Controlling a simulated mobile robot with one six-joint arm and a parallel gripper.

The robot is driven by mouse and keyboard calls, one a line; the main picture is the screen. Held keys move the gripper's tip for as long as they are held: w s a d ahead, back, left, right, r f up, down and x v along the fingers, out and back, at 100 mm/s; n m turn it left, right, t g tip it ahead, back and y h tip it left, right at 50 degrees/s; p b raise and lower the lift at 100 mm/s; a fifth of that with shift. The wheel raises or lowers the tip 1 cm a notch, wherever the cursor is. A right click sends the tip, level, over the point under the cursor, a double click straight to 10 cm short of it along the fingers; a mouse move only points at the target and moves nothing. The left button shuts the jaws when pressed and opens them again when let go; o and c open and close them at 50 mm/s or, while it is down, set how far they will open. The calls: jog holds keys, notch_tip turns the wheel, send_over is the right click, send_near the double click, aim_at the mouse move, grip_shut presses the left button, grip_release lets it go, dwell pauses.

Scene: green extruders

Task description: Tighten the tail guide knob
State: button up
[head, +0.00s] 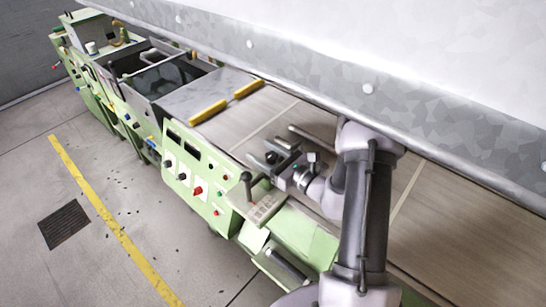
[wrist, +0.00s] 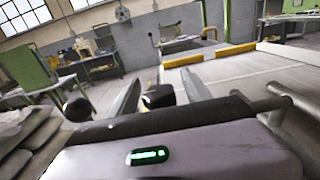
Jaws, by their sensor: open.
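My gripper (wrist: 161,84) is open, with one finger on each side of a black knob (wrist: 158,95) in the wrist view. The knob shows between the fingers, but I cannot tell whether either touches it; its lower part is hidden behind the gripper body. In the head view my gripper (head: 272,152) is over the near edge of the green machine's bed, and the dark knob there is hard to separate from the fingers. A black ball-topped lever (head: 247,177) stands just left of the gripper; its ball (wrist: 77,108) is left of the fingers in the wrist view.
A green control panel (head: 196,180) with several knobs is left of the gripper. Yellow bars (head: 208,112) lie across the metal bed. Metal rods (wrist: 287,98) are close on the right in the wrist view. A large grey cover (head: 330,65) overhangs the bed. Floor at left is open.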

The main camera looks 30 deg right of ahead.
jog(key=p+v, duration=0.1)
jog(key=v, duration=1.6)
